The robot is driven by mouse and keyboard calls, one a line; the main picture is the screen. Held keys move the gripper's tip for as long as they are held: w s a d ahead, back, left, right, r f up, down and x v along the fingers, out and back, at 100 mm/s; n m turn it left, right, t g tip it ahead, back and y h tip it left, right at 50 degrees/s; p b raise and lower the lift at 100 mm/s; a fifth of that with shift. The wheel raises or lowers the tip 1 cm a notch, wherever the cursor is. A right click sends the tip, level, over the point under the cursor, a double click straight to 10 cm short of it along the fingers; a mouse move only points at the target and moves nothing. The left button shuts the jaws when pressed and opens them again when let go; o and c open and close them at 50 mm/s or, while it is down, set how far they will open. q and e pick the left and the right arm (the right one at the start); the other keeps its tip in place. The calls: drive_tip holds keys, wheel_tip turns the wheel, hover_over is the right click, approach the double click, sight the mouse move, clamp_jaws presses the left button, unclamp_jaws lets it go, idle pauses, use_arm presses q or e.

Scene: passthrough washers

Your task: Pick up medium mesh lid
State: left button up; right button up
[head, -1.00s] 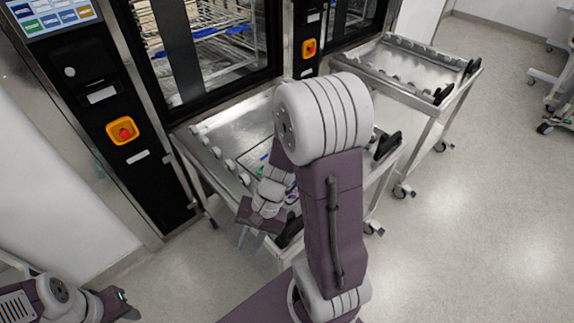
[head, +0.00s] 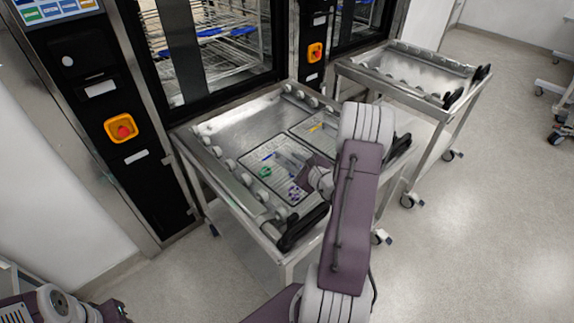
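A shallow mesh tray (head: 252,158) lies on the near cart with small green, blue and purple pieces in it. A second mesh tray (head: 299,130) with a yellow piece lies behind it to the right, partly hidden by my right arm. I cannot tell a separate medium mesh lid from these trays. My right gripper (head: 287,160) is over the nearer tray, its grey fingers apart and nothing seen between them. Whether it touches anything is unclear. My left gripper (head: 118,311) is at the bottom left edge, away from the cart, its fingers not clear.
The near steel cart (head: 215,128) has rollers along its sides and black handles (head: 300,230). It stands against a washer with a glass door (head: 210,45). An emergency button (head: 122,128) is on the left panel. A second cart (head: 410,72) stands behind right.

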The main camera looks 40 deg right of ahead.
sight(287, 156)
drive_tip(key=x, duration=0.6)
drive_tip(key=shift+w+f, duration=0.1)
drive_tip(key=shift+w, duration=0.1)
drive_tip(key=shift+s+a, duration=0.1)
clamp_jaws()
idle(1.1)
